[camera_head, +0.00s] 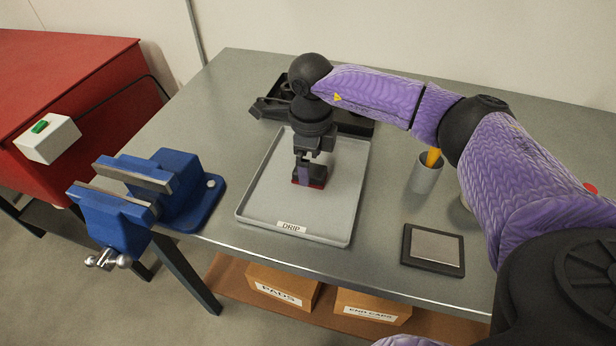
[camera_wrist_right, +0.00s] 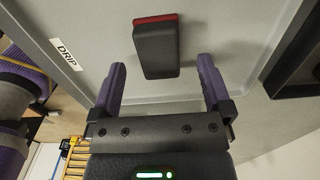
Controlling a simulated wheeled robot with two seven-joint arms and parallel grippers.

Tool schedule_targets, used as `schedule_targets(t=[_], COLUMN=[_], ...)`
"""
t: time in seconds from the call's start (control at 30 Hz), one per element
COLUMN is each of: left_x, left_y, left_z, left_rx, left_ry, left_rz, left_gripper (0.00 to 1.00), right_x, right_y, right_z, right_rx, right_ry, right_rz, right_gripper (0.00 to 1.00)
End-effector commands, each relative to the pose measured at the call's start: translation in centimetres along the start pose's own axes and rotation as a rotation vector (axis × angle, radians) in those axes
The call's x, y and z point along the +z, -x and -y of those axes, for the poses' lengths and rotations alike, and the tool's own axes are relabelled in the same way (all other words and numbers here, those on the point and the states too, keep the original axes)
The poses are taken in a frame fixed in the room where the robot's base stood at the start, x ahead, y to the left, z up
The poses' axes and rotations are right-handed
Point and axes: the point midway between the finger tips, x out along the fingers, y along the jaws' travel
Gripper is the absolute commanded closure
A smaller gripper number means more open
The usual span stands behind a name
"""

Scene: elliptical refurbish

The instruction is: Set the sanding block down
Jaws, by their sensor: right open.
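The sanding block (camera_wrist_right: 155,50) is a dark block with a red layer along one side. It is in the grey tray marked DRIP (camera_head: 262,205), and its red edge shows low under my right gripper in the head view (camera_head: 309,184). My right gripper (camera_head: 312,168) points down over the tray. In the right wrist view its two purple fingers (camera_wrist_right: 163,68) stand apart, one on each side of the block's near end, with visible gaps. The gripper partly hides the block in the head view. My left gripper is not in view.
A blue vise (camera_head: 190,192) is at the table's left edge. A dark bin (camera_head: 350,124) lies behind the tray. A grey cup (camera_head: 426,175) with a yellow item and a dark plate with a metal square (camera_head: 432,248) are to the right. The tray's front is clear.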

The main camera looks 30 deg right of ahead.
Motion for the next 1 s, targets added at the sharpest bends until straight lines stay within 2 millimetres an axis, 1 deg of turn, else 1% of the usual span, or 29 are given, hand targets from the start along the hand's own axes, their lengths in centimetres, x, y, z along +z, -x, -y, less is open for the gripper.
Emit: schedule_targets(t=[0.03, 0.13, 0.23, 0.37, 0.47, 0.5, 0.57, 0.6, 0.67, 0.7, 0.83, 0.87, 1.0], left_x=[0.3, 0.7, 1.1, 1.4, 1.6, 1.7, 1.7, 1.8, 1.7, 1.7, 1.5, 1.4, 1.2], left_y=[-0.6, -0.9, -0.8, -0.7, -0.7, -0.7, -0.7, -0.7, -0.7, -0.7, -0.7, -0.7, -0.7], left_z=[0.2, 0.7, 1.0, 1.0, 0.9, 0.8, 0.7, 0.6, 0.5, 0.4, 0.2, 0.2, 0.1], left_rx=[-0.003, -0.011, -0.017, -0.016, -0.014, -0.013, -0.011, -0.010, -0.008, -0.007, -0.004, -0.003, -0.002], left_ry=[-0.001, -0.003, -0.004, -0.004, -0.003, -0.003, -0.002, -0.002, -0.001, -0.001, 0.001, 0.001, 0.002], left_rz=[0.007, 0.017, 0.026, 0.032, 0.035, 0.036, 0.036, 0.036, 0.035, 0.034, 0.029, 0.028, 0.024], left_gripper=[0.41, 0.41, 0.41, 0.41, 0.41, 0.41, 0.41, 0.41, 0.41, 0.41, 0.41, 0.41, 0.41], right_x=[0.0, 0.0, 0.1, 0.1, 0.1, 0.1, 0.1, 0.1, 0.1, 0.1, 0.1, 0.1, 0.1], right_y=[-1.3, -2.5, -2.7, -2.6, -2.6, -2.6, -2.6, -2.6, -2.6, -2.6, -2.6, -2.6, -2.6], right_z=[0.0, 0.0, 0.0, 0.0, 0.0, 0.0, 0.0, 0.0, 0.0, 0.0, 0.0, 0.0, 0.0], right_rx=[0.003, 0.002, 0.001, 0.001, 0.001, 0.001, 0.001, 0.001, 0.001, 0.002, 0.002, 0.002, 0.002], right_ry=[0.000, 0.000, 0.000, 0.000, 0.000, 0.000, 0.000, 0.000, 0.000, 0.000, 0.000, 0.000, 0.000], right_rz=[-0.001, 0.000, 0.001, 0.002, 0.002, 0.002, 0.002, 0.002, 0.002, 0.002, 0.002, 0.002, 0.002], right_gripper=[0.00, 0.00, 0.00, 0.00, 0.19, 0.28, 0.40, 0.49, 0.61, 0.70, 0.97, 1.00, 1.00])
